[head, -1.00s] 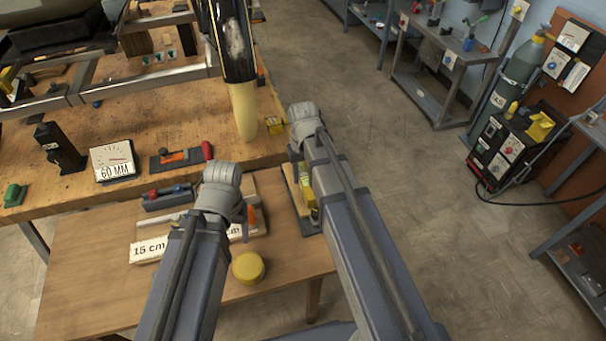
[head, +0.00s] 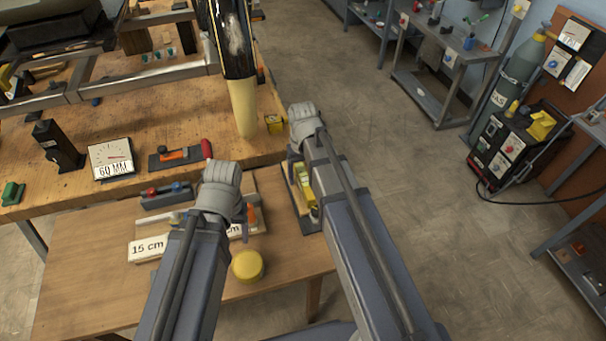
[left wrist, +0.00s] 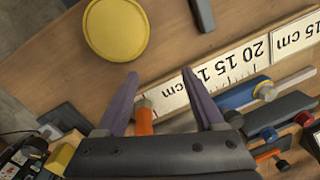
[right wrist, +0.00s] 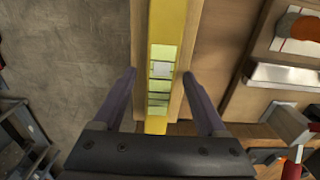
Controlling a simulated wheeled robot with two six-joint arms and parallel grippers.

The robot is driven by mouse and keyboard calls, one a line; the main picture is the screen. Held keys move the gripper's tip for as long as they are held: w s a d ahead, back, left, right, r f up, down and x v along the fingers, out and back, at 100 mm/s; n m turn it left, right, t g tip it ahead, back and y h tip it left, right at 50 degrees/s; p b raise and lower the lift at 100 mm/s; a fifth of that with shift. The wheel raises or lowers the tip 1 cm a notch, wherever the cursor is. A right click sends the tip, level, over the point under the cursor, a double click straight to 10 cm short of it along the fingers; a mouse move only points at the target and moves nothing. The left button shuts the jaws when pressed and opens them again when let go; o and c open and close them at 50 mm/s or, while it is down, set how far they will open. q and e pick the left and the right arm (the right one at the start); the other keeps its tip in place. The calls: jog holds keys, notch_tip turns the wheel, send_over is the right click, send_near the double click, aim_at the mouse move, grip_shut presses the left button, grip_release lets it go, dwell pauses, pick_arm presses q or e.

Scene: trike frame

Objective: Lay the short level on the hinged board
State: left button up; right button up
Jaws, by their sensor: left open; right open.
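A yellow level with pale green vials (right wrist: 162,70) lies along a narrow wooden board (right wrist: 137,45) in the right wrist view. My right gripper (right wrist: 159,75) is open, with one finger on each side of the level and board. My left gripper (left wrist: 160,75) is open over white scale strips marked in cm (left wrist: 235,66). An orange piece (left wrist: 143,119) shows between its fingers. I cannot make out a hinge on any board.
A yellow round lid (head: 248,265) lies near the small table's front (head: 90,290). A grey bar with red and blue knobs (head: 167,196) lies behind the scale strips. The larger workbench (head: 115,135) behind carries a gauge marked 60 MM (head: 110,158) and a steel frame.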

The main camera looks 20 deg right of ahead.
pick_arm(q)
jog(key=shift+r, duration=0.1)
pick_arm(e)
notch_tip(320, 180, up, 8)
jog(key=p, duration=0.8)
pick_arm(q)
notch_tip(320, 180, up, 8)
jog(key=shift+f, duration=0.2)
pick_arm(e)
jog(key=shift+f, duration=0.1)
pick_arm(q)
jog(key=shift+d, duration=0.1)
pick_arm(e)
jog(key=s+a+n+h, duration=0.1)
jog(key=s+a+n, duration=0.2)
jog(key=s+a, duration=0.7)
jog(key=s, duration=0.4)
jog(key=shift+s+a, duration=0.15)
jog(key=shift+s, duration=0.05)
